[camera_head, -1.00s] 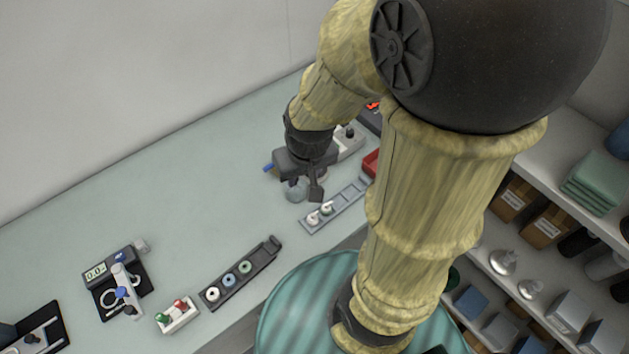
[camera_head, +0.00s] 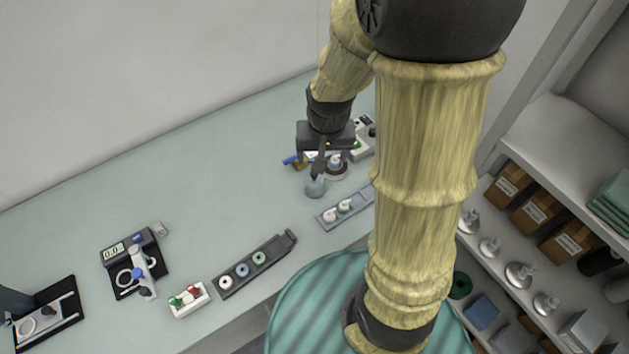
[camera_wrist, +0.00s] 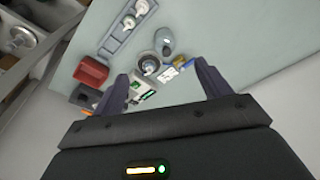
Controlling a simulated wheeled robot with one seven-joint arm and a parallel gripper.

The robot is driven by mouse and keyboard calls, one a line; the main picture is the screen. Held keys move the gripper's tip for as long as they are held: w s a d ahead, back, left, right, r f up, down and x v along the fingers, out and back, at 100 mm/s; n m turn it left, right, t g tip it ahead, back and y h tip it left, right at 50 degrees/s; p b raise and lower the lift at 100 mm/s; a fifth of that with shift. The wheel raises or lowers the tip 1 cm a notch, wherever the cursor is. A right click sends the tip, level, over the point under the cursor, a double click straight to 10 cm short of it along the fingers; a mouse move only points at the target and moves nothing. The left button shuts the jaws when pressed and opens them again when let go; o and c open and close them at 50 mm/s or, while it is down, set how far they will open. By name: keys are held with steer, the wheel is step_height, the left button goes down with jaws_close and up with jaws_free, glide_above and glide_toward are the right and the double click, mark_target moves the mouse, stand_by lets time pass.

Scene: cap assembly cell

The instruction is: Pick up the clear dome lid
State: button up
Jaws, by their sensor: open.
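The clear dome lid (camera_head: 315,188) appears as a small grey-blue translucent dome on the bench, just below my gripper in the head view. In the wrist view the dome (camera_wrist: 164,41) lies beyond the fingertips, with nothing between them and it. My gripper (camera_head: 319,168) points down at the bench, open and empty. In the wrist view its two dark fingers (camera_wrist: 162,78) stand wide apart. The head view does not show clearly how high the fingertips are above the dome.
A round dark-and-white fixture (camera_head: 337,166) stands close beside the dome. A grey tray (camera_head: 343,208) with white caps lies nearby, and a red bin (camera_wrist: 90,71) shows in the wrist view. A dark tray (camera_head: 255,264) holds several rings. The bench left of the dome is clear.

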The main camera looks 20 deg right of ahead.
mark_target(314, 173)
steer(key=w+f+m, duration=0.2)
steer(key=w+f, duration=0.2)
steer(key=w, duration=0.2)
steer(key=shift+w+a+f+m+g+h, duration=0.25)
steer(key=shift+a+m+g+h, duration=0.05)
steer(key=shift+a, duration=0.1)
steer(key=f+p, duration=0.1)
steer(key=f, duration=0.3)
steer(key=w+f+p, duration=0.1)
steer(key=f, duration=0.3)
steer(key=f+p, duration=0.1)
steer(key=f, duration=0.3)
steer(key=shift+w+d, duration=0.3)
steer(key=shift+d, duration=0.1)
steer(key=shift+f, duration=0.15)
steer(key=shift+d+f+p, duration=0.1)
steer(key=shift+f+p, duration=0.75)
steer(key=shift+p, duration=0.1)
steer(key=shift+w+d+f+p, duration=0.15)
steer(key=shift+f+p, duration=0.15)
steer(key=shift+f, duration=0.55)
steer(key=shift+w+a+f+p, duration=0.1)
steer(key=shift+f+p, duration=0.15)
steer(key=shift+f, duration=0.55)
steer(key=c, duration=1)
